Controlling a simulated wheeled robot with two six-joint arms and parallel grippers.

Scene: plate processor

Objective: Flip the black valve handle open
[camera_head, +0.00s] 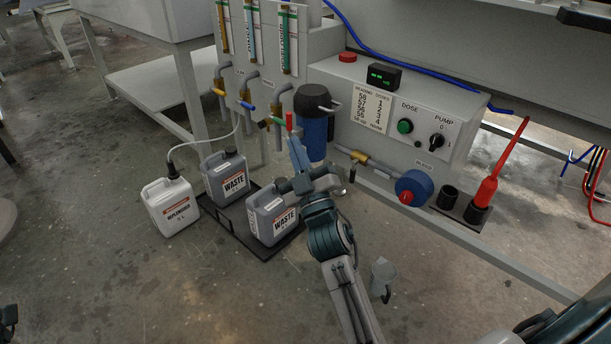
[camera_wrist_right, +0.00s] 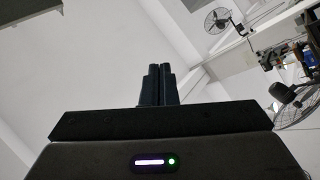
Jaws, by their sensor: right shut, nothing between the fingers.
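A brass valve (camera_head: 360,157) sits on the pipe below the control box, left of the blue round housing. A small dark part hangs just below it and may be the black handle; it is too small to tell its position. My right gripper (camera_head: 292,143) is left of this valve, in front of the blue filter, pointing up and away, apart from the valve. In the right wrist view its two dark fingers (camera_wrist_right: 157,85) are together with nothing between them, against a pale background. The valve does not show there. My left gripper is not clearly visible.
The blue filter housing (camera_head: 312,135) with a black cap stands close behind my right gripper. Waste jugs (camera_head: 271,214) stand on a black tray (camera_head: 235,238) at left, near my wrist. Other small coloured valve handles are at upper left. Open floor lies in front.

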